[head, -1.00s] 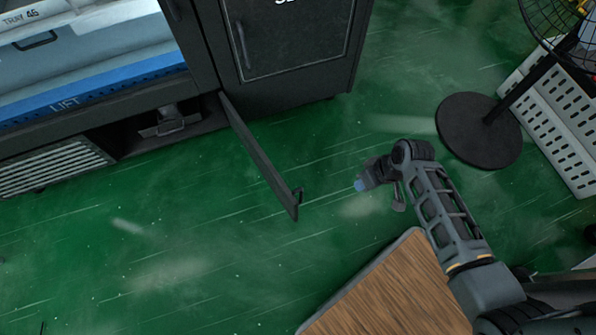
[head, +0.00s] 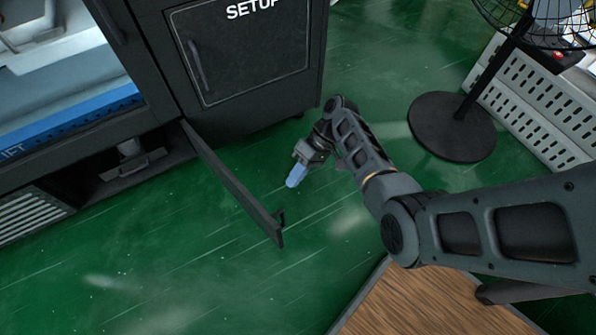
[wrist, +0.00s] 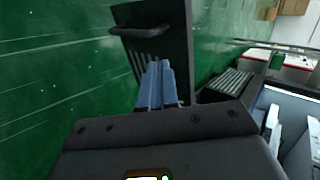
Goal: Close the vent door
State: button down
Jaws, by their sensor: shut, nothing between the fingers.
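The vent door (head: 232,183) is a dark panel standing open, swung out from the lower front of the black machine over the green floor. Its small handle (head: 279,217) is at the free end. In the wrist view the door (wrist: 160,45) is ahead of my gripper, with its bar handle (wrist: 139,31) and slots visible. My gripper (head: 293,179) has blue fingertips, is shut and empty, and is just right of the door, apart from it in the head view. The fingertips (wrist: 155,80) overlap the door's lower part in the wrist view; contact cannot be told.
The opening (head: 135,170) behind the door is in the machine's base, beside a louvered vent panel (head: 30,212). A SETUP cabinet (head: 245,50) stands above right. A fan base (head: 452,127) and a wooden surface (head: 430,300) are at right. Floor left of the door is clear.

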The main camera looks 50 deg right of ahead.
jog(key=a+f+b, duration=0.1)
jog(key=a+f, duration=0.2)
jog(key=a, duration=0.5)
jog(key=shift+w+f, duration=0.25)
jog(key=shift+w, duration=0.1)
